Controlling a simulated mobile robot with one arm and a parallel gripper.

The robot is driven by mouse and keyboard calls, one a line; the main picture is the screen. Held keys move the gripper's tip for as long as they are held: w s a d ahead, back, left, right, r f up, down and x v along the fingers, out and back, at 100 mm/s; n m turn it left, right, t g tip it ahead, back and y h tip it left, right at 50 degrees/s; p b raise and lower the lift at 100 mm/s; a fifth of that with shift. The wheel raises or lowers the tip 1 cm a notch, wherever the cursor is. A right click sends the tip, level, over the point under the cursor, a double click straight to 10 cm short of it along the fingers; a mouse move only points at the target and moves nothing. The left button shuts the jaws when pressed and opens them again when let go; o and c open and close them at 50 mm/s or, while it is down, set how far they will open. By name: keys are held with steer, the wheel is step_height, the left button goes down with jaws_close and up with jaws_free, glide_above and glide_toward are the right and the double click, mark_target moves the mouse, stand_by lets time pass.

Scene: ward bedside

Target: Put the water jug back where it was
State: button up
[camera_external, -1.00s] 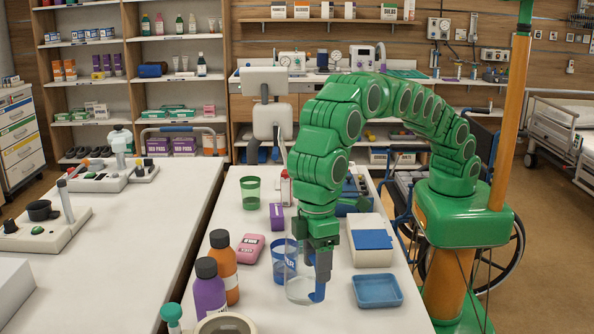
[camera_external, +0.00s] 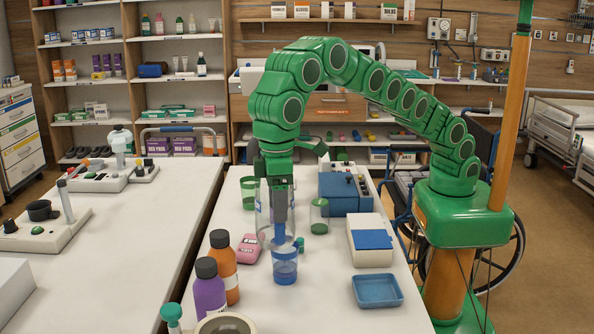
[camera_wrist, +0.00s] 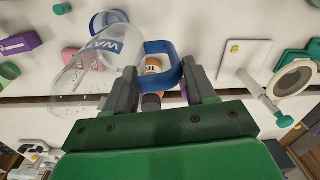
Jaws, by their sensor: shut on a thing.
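The water jug (camera_external: 263,222) is clear, with a blue handle and a blue-lettered label. My gripper (camera_external: 280,218) is shut on its handle, and the jug hangs over the middle of the white table (camera_external: 325,300), apparently just above the top. In the wrist view the jug (camera_wrist: 98,65) is tilted in the picture to the left of the fingers, and the blue handle (camera_wrist: 163,48) lies between the fingers. A blue see-through cup (camera_external: 285,265) stands on the table just in front of the jug. Whether they touch cannot be told.
An orange bottle (camera_external: 223,265) and a purple bottle (camera_external: 209,290) stand front left. A pink device (camera_external: 250,249) and green cup (camera_external: 249,192) are left and behind. A clear jar (camera_external: 319,213), blue machine (camera_external: 340,195), white box (camera_external: 371,256) and blue tray (camera_external: 377,290) are right. The front middle is free.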

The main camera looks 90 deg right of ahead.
steer(key=w+d+r+m, duration=0.1)
steer(key=w+d, duration=0.3)
steer(key=d, duration=0.9)
steer(key=w+d+r+m, duration=0.15)
steer(key=w+d, duration=0.25)
steer(key=d, duration=0.9)
steer(key=w+d+m, duration=0.2)
steer(key=w+d, duration=0.2)
steer(key=d, duration=0.9)
steer(key=s+d, duration=0.1)
steer(key=d, duration=1.2)
steer(key=shift+d+r+m, duration=0.35)
steer(key=shift+d+r, duration=0.05)
